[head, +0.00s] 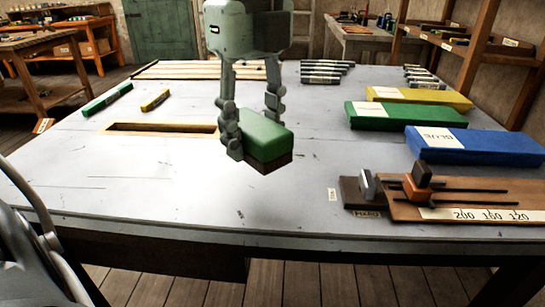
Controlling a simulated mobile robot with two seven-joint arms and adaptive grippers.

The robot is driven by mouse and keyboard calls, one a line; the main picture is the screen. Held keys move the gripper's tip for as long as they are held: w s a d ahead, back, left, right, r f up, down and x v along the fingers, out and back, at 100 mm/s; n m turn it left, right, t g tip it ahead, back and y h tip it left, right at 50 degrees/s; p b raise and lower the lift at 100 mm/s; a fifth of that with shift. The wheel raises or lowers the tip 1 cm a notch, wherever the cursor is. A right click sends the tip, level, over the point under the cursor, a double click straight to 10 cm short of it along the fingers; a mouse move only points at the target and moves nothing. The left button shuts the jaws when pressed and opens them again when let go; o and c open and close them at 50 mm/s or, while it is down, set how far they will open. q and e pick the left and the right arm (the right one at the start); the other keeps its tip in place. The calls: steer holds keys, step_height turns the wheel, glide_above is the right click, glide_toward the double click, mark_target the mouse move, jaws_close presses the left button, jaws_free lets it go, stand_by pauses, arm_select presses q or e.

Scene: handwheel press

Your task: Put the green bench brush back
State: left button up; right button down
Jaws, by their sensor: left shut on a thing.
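The green bench brush (266,137) is a green block with a dark brown underside, near the middle of the head view. My left gripper (250,126) points down from the top and is shut on the brush, with one finger on either side. The brush appears held above the grey bench top (150,190); the exact gap beneath it is hard to judge. My right gripper is not in view.
A wood-edged slot (120,127) lies left of the brush. A green bar (108,99) and yellow bar (155,100) lie beyond it. Yellow (440,97), green (385,117) and blue (490,147) boxes line the right. A stop fixture (480,195) sits front right. Front centre is clear.

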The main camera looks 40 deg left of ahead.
mark_target(271, 182)
arm_select(q)
steer(key=shift+w+d+f, duration=0.7)
steer(key=shift+w+f, duration=0.1)
steer(key=shift+w, duration=0.15)
step_height(271, 182, down, 3)
steer(key=shift+f+p, duration=0.15)
steer(key=shift+p, duration=0.15)
steer(key=shift+f, duration=0.25)
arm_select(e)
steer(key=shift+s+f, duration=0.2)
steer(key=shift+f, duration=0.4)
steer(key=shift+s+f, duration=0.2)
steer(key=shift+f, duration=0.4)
arm_select(q)
steer(key=shift+f+b, duration=0.15)
steer(key=shift+b, duration=0.15)
steer(key=o, duration=0.8)
steer(key=shift+o, duration=1.1)
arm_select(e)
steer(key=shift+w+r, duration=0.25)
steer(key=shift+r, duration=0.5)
